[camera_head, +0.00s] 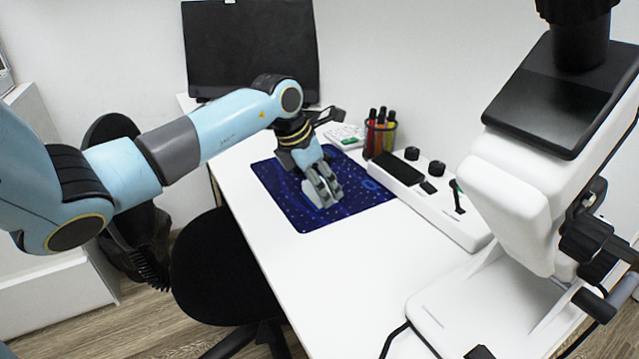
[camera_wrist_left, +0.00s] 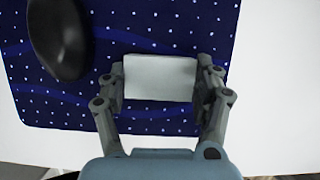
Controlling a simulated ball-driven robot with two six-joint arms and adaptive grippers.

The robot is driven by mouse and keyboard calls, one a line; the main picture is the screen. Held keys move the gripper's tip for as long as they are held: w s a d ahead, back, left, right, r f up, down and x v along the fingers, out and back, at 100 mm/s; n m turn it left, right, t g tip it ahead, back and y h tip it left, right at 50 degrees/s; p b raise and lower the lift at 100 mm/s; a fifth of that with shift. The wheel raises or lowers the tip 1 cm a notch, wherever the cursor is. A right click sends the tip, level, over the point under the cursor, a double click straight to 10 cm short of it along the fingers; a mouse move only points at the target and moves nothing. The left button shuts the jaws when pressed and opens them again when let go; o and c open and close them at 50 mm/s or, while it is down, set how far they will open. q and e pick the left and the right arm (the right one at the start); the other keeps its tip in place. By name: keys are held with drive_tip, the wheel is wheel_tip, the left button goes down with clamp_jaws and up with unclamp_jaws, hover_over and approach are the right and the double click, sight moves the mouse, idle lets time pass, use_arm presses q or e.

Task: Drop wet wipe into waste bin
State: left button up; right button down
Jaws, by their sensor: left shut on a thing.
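My left gripper (camera_head: 323,191) reaches down over the blue dotted mat (camera_head: 285,200) on the white table. In the left wrist view its two fingers (camera_wrist_left: 160,82) are shut on a white, flat, rectangular wet wipe (camera_wrist_left: 160,77), one finger at each short side. The wipe is over the mat; whether it touches the mat I cannot tell. In the head view I cannot make out the wipe among the fingers. I see no waste bin in either view. My right gripper is not in view.
A black mouse (camera_wrist_left: 60,38) lies on the mat beside the gripper. A pen holder (camera_head: 381,135) and a white control panel (camera_head: 463,221) stand to the right, before a large white instrument (camera_head: 515,205). A monitor (camera_head: 250,50) is behind; a black chair (camera_head: 215,265) is at the table's left edge.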

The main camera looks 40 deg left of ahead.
use_arm(q)
drive_tip(key=o, duration=1.1)
